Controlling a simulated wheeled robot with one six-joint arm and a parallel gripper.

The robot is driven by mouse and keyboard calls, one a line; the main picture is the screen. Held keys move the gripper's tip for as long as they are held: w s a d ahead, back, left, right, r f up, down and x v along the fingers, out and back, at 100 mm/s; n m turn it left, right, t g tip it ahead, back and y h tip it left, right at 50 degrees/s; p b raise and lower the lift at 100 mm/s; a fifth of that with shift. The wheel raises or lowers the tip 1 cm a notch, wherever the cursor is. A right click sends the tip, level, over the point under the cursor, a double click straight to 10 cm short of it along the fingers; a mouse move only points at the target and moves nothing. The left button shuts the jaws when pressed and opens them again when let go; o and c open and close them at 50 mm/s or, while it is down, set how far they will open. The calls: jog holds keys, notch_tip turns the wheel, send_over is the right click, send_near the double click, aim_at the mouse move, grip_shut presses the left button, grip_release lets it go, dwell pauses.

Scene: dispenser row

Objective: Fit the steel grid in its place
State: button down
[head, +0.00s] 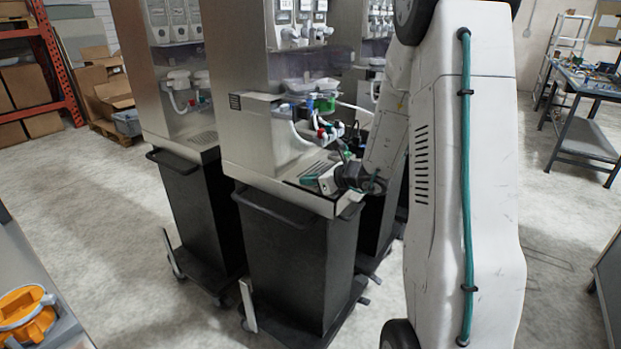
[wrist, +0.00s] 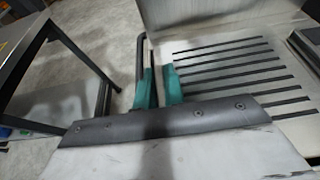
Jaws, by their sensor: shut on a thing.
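The steel grid (wrist: 232,68), a pale metal plate with several long dark slots, shows in the wrist view just right of my fingertips. In the head view its slotted surface (head: 318,169) shows at counter level on the middle dispenser (head: 245,140), at the front right. My gripper (wrist: 158,88) has green fingertips and is closed at the grid's left edge, with a thin dark strip between them. In the head view my gripper (head: 312,181) is low over the counter's front edge. I cannot tell whether the grid lies flush; my gripper hides part of its near side.
A dispenser with a slotted counter (head: 180,110) stands to the left. Hoses and coloured fittings (head: 322,115) hang above the middle counter. A dark push handle (head: 268,212) runs along its front. A workbench (head: 590,85) stands far right. Open floor lies in front.

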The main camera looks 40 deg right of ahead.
jog(key=shift+f, duration=0.25)
jog(key=c, duration=1.4)
grip_release()
